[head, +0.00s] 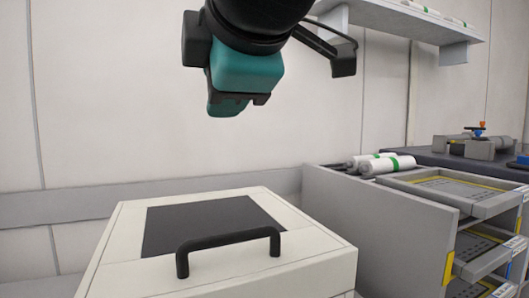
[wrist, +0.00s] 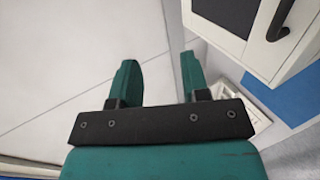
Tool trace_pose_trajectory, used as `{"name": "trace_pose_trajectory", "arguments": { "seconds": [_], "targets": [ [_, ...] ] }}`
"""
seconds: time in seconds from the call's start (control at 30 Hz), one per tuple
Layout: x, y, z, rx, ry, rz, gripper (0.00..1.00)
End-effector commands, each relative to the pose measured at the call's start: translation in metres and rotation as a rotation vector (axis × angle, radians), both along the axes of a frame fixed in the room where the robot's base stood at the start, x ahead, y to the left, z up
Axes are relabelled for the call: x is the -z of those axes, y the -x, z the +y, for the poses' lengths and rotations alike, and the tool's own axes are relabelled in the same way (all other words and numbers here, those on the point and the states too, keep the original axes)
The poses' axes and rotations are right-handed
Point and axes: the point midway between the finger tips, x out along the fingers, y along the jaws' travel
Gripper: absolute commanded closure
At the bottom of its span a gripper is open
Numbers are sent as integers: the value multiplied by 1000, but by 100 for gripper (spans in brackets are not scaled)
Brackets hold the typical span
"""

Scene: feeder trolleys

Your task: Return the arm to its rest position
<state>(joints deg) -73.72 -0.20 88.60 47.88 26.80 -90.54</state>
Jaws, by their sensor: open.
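My arm is raised at the top of the head view, above and behind the white box with the black handle. My teal gripper (wrist: 160,76) shows in the wrist view with its two fingers apart and nothing between them. In the head view the teal gripper body (head: 228,108) hangs in front of the wall, clear of everything below, and its finger gap is hard to make out there.
The white box (head: 310,268) has a dark top panel (head: 215,225) and a black handle (head: 228,238). To its right stands a grey feeder trolley (head: 375,215) with white rolls (head: 385,165). A wall shelf (head: 410,22) is at upper right.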

Motion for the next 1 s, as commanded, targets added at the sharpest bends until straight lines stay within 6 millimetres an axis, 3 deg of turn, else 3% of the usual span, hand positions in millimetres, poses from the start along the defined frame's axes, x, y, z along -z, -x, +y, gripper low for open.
{"name": "trace_pose_trajectory", "arguments": {
  "seconds": [0.07,0.17,0.3,0.4,0.6,0.87,1.0],
  "targets": [
    [9,-6,-6,14,-9,28,58],
    [40,-22,-26,66,-48,131,58],
    [121,-34,-85,232,-158,428,58],
    [178,-20,-128,389,-250,663,58],
    [250,33,-184,675,-395,1021,58],
    [300,115,-218,1019,-554,1390,58],
    [264,118,-216,1025,-557,1403,58]
  ]
}}
